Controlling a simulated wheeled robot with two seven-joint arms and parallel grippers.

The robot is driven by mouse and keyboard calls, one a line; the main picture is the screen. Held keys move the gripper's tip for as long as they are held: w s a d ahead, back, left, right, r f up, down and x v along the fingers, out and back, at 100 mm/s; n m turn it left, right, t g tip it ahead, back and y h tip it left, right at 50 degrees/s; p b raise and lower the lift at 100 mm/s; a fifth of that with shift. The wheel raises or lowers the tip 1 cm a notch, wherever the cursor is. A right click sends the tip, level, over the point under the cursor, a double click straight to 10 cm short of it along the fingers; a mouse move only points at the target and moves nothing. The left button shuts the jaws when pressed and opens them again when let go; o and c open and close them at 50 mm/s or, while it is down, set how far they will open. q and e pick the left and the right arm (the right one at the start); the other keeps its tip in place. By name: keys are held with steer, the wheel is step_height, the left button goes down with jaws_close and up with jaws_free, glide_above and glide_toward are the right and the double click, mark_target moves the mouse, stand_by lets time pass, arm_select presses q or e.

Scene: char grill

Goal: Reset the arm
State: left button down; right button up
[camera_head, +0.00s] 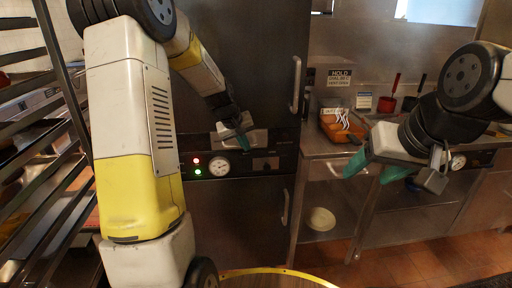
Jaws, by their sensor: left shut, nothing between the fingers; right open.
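My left arm fills the left half of the head view, with its gripper (243,143) in front of the dark cabinet's control panel. Its teal fingers are shut with nothing between them. My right arm comes in from the right, and its gripper (373,168) is in front of the steel counter. Its teal fingers are apart and empty. Neither gripper holds anything.
A dark cabinet (245,60) with a gauge panel (270,165) stands in the middle. An orange tray (341,131) with items sits on the steel counter (318,148). A rack (58,80) stands at left. A white bowl (320,219) is on a low shelf.

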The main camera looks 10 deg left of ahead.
arm_select(q)
steer(key=shift+s+r, duration=0.1)
steer(key=shift+r, duration=0.1)
steer(key=s+d+r+m, duration=0.1)
steer(key=s+r+m, duration=0.1)
steer(key=s+r, duration=0.65)
steer(key=s+r+m, duration=0.1)
steer(key=s+r, duration=0.1)
steer(key=s, duration=0.9)
steer(key=s+d+r+m, duration=0.1)
steer(key=s+r, duration=0.2)
steer(key=s, duration=0.9)
steer(key=shift+d+r+m+t, duration=0.2)
steer(key=shift+d+m+t, duration=0.1)
steer(key=shift+m+t, duration=0.1)
